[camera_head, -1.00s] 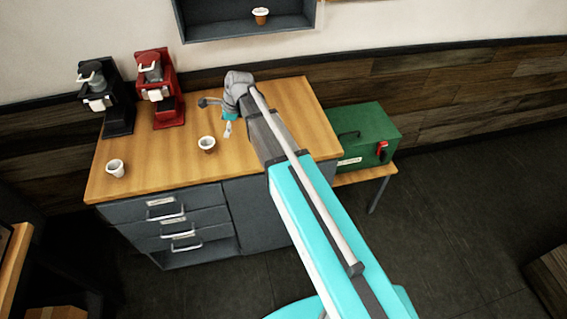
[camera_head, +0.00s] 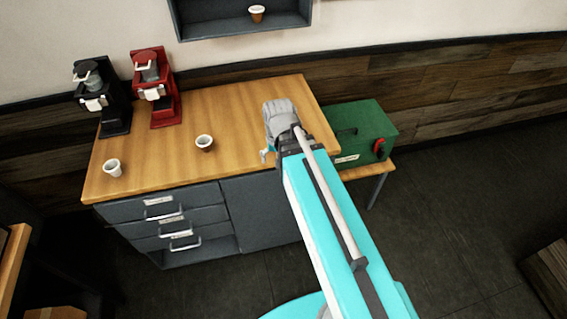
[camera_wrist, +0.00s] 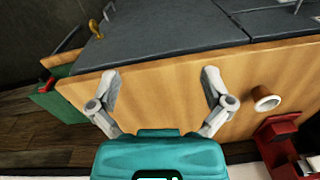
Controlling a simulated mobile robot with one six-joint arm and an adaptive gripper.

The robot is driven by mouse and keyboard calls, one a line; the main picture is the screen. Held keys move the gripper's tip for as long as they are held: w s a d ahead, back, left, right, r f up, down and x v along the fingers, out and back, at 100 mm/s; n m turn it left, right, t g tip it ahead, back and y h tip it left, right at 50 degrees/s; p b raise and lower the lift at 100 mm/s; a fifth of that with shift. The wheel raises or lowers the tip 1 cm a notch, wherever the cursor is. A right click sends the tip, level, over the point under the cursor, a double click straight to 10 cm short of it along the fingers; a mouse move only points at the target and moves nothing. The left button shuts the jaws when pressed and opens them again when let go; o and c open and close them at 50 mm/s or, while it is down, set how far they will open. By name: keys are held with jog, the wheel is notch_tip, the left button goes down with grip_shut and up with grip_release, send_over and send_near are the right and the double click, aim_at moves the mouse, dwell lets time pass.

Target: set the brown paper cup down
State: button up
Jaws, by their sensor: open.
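A brown paper cup (camera_head: 205,143) with a white rim stands upright on the wooden counter (camera_head: 235,100), right of the red brewer. It also shows at the right in the wrist view (camera_wrist: 267,99). My gripper (camera_wrist: 160,84) is open and empty over the counter, its two fingers spread wide, with the cup beyond the right finger and apart from it. In the head view my gripper is mostly hidden behind my own arm, to the right of the cup.
A white cup (camera_head: 112,168) stands near the counter's left front edge. A black brewer (camera_head: 108,95) and a red brewer (camera_head: 155,88) stand at the back left. A similar brown cup (camera_head: 257,13) is on the wall shelf.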

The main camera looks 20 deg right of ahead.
jog(key=shift+s+d+n, duration=0.35)
jog(key=shift+s+n, duration=0.15)
jog(key=shift+s, duration=0.1)
jog(key=shift+s+d+n, duration=0.35)
jog(key=shift+s+n, duration=0.15)
jog(key=shift+s, duration=0.05)
jog(key=shift+f+b, duration=0.3)
dwell(0.5)
